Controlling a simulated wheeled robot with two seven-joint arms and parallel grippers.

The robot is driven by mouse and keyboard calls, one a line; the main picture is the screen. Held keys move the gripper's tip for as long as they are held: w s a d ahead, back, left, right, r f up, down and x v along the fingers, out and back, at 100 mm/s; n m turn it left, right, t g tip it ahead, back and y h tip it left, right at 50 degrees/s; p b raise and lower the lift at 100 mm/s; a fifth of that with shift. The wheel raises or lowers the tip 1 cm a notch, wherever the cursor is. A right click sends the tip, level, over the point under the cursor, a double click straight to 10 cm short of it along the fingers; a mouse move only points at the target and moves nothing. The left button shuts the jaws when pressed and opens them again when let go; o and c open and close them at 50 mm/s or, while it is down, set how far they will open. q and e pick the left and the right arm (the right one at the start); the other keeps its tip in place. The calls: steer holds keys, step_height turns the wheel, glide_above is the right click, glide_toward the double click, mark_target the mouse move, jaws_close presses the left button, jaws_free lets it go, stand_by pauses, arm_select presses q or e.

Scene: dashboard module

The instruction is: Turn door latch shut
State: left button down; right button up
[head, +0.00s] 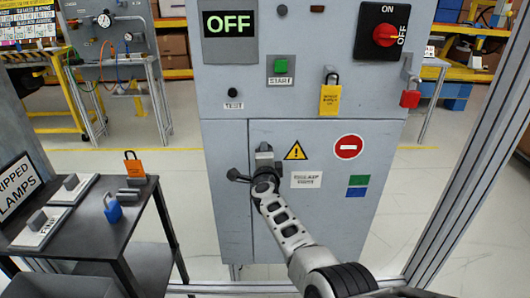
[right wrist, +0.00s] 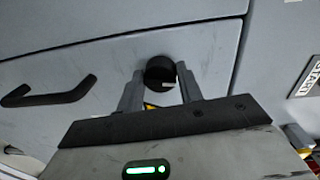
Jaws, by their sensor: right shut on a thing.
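The door latch is a round black knob (right wrist: 159,71) with a pale mark on its face, seen in the right wrist view. My right gripper (head: 264,157) is at the upper left of the cabinet's lower door (head: 325,215) in the head view. In the right wrist view its two fingers (right wrist: 160,88) are shut on the knob, one on each side. A black door handle (right wrist: 48,93) sticks out to the left of the fingers there. In the head view the gripper hides most of the latch. My left gripper is not in view.
The grey cabinet carries an OFF display (head: 230,23), a red rotary switch (head: 386,35), a green start button (head: 281,66), a yellow padlock (head: 330,98) and a red padlock (head: 410,98). A dark side table (head: 85,235) with orange and blue padlocks stands at left. A metal frame post (head: 470,150) stands at right.

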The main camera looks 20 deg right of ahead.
arm_select(q)
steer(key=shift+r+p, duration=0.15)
steer(key=shift+p, duration=0.15)
arm_select(e)
steer(key=shift+n, duration=0.9)
steer(key=o, duration=1)
